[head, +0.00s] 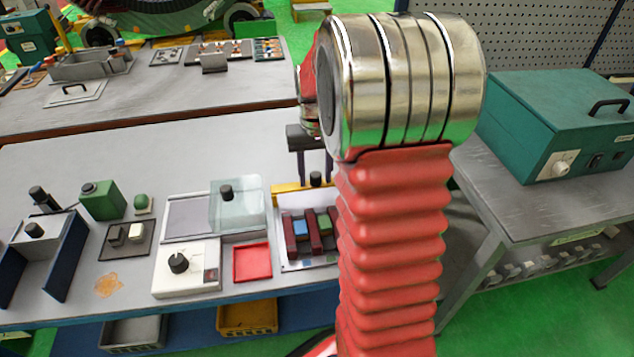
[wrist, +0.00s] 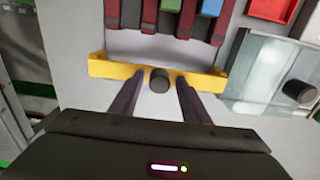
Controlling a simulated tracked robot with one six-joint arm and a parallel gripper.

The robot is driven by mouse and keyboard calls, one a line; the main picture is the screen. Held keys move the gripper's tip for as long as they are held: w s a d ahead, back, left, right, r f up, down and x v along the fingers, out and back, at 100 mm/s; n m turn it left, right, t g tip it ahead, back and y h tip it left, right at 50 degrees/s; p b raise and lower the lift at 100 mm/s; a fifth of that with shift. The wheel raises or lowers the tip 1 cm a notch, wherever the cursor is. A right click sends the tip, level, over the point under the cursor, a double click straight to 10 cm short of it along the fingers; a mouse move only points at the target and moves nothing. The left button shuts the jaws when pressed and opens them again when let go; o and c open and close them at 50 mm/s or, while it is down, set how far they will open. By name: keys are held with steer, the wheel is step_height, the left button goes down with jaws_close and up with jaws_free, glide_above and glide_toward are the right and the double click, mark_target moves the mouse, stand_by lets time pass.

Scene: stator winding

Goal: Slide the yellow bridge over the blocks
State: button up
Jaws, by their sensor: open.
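The yellow bridge (wrist: 110,69) is a low bar with a black knob (wrist: 159,80) at its middle. It lies across the near end of a white plate in the wrist view, and also shows in the head view (head: 287,188), partly behind my arm. My gripper (wrist: 158,82) is open, with one finger on each side of the knob; I cannot tell whether they touch it. Dark red blocks (wrist: 188,14) stand in a row on the plate beyond the bridge, with a blue block (wrist: 211,7) and a green block (head: 324,220) between them. The bridge is apart from the blocks.
A clear-lidded box (head: 236,207), a red tray (head: 252,262) and a white dial unit (head: 187,268) stand left of the plate. A dark blue holder (head: 66,255) is farther left. A teal case (head: 560,120) stands on a side table at right.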

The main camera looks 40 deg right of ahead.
mark_target(326, 223)
steer(key=shift+s+f, duration=0.15)
steer(key=shift+f, duration=0.4)
steer(key=shift+c, duration=1.6)
steer(key=shift+s+a, duration=0.15)
steer(key=shift+s, duration=0.15)
steer(key=shift+s+a, duration=0.85)
steer(key=shift+s, duration=0.9)
steer(key=shift+s+a, duration=0.85)
steer(key=shift+s, duration=0.95)
steer(key=shift+s+a, duration=0.85)
steer(key=shift+s, duration=0.9)
steer(key=o, duration=0.3)
steer(key=shift+w+r, duration=0.15)
steer(key=shift+r, duration=1.45)
steer(key=shift+w+r, duration=0.1)
steer(key=shift+r, duration=1.5)
steer(key=shift+d+f, duration=0.1)
